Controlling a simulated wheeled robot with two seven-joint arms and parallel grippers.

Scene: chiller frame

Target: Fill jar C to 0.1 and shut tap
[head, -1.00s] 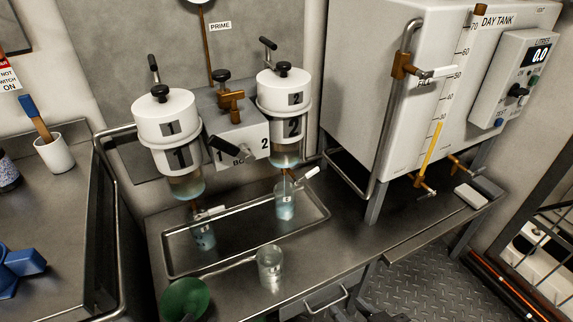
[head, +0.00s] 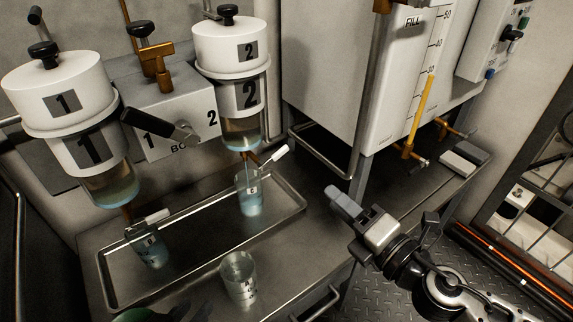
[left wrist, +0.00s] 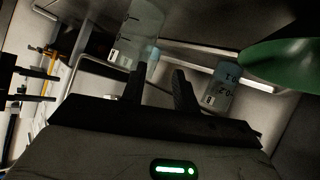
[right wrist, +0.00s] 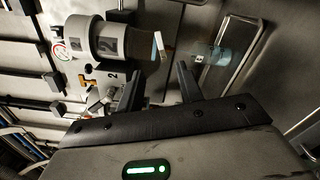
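A jar with pale blue liquid (head: 250,197) stands in the tray under vessel 2 (head: 240,90). A thin stream seems to run into it from the tap with the white lever (head: 276,155); its letter is too small to read. Another jar with blue liquid (head: 152,252) stands under vessel 1 (head: 85,150). A clear jar (head: 238,280) stands in front of the tray. My right gripper (head: 340,198) is right of the tray, apart from the lever; its fingers (right wrist: 160,88) are open and empty. My left gripper (left wrist: 158,85) is open and empty, below the jars in its wrist view.
The metal tray (head: 295,208) has a raised rim. The day tank (head: 330,80) stands on legs at the right, with a bronze tap (head: 410,152). A green bowl-like thing (left wrist: 285,65) is close to my left gripper. Bare bench lies right of the tray.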

